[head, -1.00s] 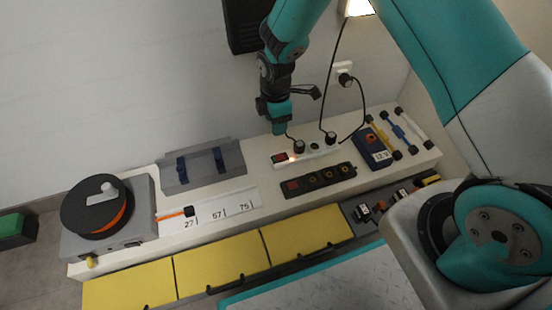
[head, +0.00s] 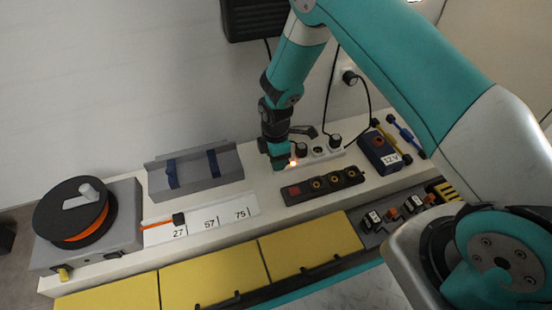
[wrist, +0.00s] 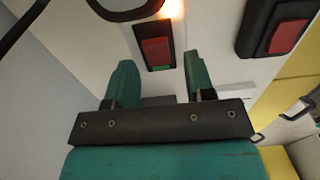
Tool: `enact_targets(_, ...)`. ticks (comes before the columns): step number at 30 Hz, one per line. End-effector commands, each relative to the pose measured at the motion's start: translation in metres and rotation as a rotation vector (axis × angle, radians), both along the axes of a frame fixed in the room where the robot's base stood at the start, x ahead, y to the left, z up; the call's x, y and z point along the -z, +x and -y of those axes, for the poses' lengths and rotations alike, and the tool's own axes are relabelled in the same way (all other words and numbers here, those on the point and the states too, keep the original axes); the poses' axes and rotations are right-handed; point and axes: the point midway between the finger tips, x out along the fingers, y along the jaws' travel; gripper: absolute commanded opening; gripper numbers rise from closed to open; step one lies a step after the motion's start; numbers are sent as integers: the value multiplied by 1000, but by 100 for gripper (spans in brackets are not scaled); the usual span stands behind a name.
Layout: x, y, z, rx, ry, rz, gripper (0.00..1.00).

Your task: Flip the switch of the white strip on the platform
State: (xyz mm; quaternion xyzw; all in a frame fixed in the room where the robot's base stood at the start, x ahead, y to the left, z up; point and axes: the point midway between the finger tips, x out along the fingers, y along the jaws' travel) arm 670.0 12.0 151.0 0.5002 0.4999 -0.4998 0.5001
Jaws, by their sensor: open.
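The white strip (head: 322,154) lies on the white platform (head: 215,225) near its back edge, with black plugs in it and a small glowing light. Its red switch (wrist: 156,50) sits in a black frame in the wrist view, with a sliver of green at its lower edge. My gripper (wrist: 160,78) is open and empty, its two teal fingers on either side of the line to the switch and short of it in the picture. In the head view my gripper (head: 280,163) hides the switch end of the strip. I cannot tell whether a finger touches it.
A black strip (head: 322,186) with its own red switch (wrist: 288,36) lies just in front. A 12 V box (head: 381,152) stands to the right, a grey bracket (head: 196,172) and a cable reel (head: 75,212) to the left. Black cables rise behind the white strip.

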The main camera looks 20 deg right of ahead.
Motion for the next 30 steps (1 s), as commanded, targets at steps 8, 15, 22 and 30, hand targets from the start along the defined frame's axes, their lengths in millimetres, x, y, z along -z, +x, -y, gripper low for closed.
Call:
enact_targets(8, 0, 0, 0, 0, 0, 0, 10)
enact_targets(15, -4, -1, 3, 2, 40, -4, 0)
enact_targets(22, -5, -1, 7, 4, 222, -4, 0)
enact_targets(30, -3, 0, 7, 0, 260, -1, 0)
